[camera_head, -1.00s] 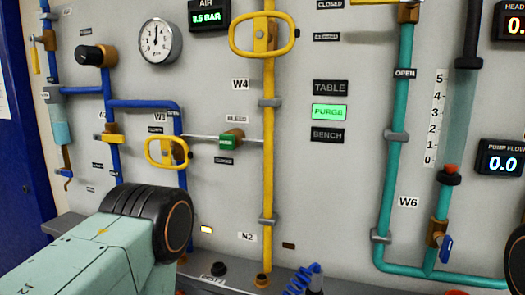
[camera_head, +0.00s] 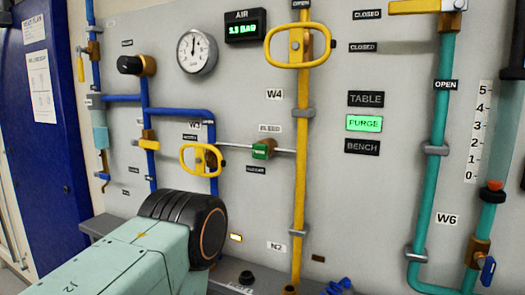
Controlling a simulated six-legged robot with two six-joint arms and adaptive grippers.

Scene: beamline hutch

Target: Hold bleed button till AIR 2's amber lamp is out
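An amber lamp (camera_head: 236,238) glows low on the grey panel, just right of my arm's black joint. I cannot read an AIR 2 label by it. A small green part (camera_head: 263,149) sits on a thin grey pipe under a BLEED label (camera_head: 270,128). A black knob or button (camera_head: 246,278) stands on the ledge below the lit lamp; the label in front of it is not legible. My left arm reaches in from the lower left, in front of the panel. Neither gripper shows.
A yellow pipe (camera_head: 300,180) with a yellow ring handle (camera_head: 301,45) runs down the middle. Another yellow handle (camera_head: 201,160) is on the blue pipework. The PURGE sign (camera_head: 364,123) is lit green. A dark lamp (camera_head: 318,258) is right of the N2 label. Teal pipes (camera_head: 431,180) stand at right.

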